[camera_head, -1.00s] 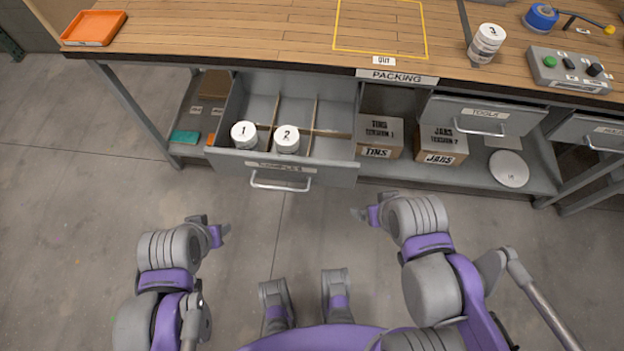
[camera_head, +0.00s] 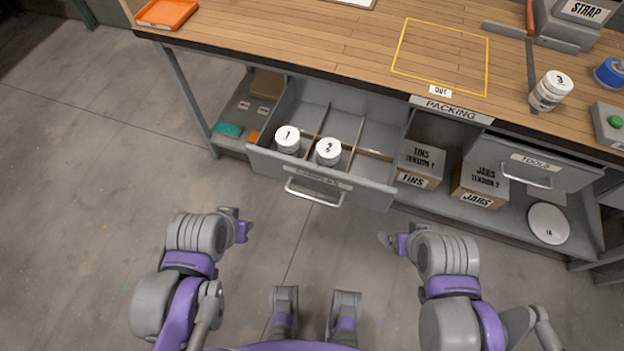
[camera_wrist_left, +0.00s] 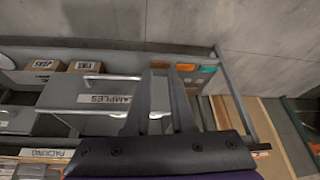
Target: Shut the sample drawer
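The sample drawer (camera_head: 370,190) is pulled out from under the bench, its silver handle (camera_head: 314,194) on the front. White jar 1 (camera_head: 287,140) and white jar 2 (camera_head: 328,152) stand upright in its divided compartments. My left gripper (camera_head: 236,224) is in front and to the left of the drawer, apart from it in the head view. In the left wrist view, its two fingers (camera_wrist_left: 159,78) are spread with nothing clearly between them; the SAMPLES label (camera_wrist_left: 104,99) shows beside them. My right gripper (camera_head: 392,241) is in front and to the right of the drawer; its finger opening is unclear.
A TINS box (camera_head: 420,160) and a JARS box (camera_head: 481,185) sit on the lower shelf right of the drawer. The tools drawer (camera_head: 540,172) is farther right. Jar 3 (camera_head: 550,90) and an orange tray (camera_head: 166,13) are on the bench top (camera_head: 300,40). The floor before the drawer is clear.

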